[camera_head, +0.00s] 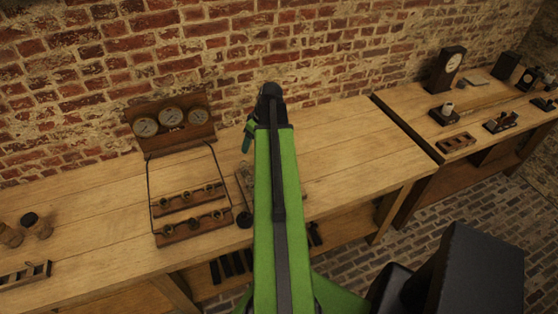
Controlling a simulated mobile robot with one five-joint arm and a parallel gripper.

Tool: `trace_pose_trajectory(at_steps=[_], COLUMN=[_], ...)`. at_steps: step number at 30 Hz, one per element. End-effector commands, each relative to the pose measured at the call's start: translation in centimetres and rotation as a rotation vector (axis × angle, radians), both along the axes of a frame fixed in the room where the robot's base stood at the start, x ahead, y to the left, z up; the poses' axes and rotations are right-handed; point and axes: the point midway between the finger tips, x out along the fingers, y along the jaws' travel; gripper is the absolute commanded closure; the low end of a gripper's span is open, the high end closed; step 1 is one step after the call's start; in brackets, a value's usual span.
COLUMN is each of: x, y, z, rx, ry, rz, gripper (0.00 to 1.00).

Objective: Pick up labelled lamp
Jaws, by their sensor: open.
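I cannot make out a labelled lamp; no label is readable at this size. My green arm reaches up the middle of the view over the bench (340,150). My gripper (247,143) is at its far end, pointing down above the back of the bench. Only a teal finger shows to the left of the arm, with nothing visibly held. A flat piece (243,183) and a dark round knob (244,220) are partly hidden by the arm.
A panel with three dials (172,132) stands against the brick wall. Small jars (38,226) and a slotted wooden block (26,274) are at the left. A second bench (480,110) at the right holds a clock (448,68) and small devices. Bench right of my arm is clear.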

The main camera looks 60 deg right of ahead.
Motion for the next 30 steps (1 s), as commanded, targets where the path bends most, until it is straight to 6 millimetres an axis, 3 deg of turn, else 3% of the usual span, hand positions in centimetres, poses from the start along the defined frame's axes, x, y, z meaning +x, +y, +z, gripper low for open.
trace_pose_trajectory(at_steps=[1,3,6,9,17,30], x=[-2.8,-6.0,-9.1,-10.5,-10.3,-6.5], y=[-3.6,-6.8,-9.6,-10.8,-10.9,-11.0], z=[0.6,1.0,1.3,1.5,0.1,-9.0], rx=[-0.016,-0.041,-0.067,-0.081,-0.084,-0.083], ry=[-0.025,-0.054,-0.08,-0.093,-0.094,-0.092], rz=[-0.021,-0.027,-0.031,-0.03,-0.027,-0.027], gripper=[0.35,0.35,0.35,0.35,0.35,0.35])
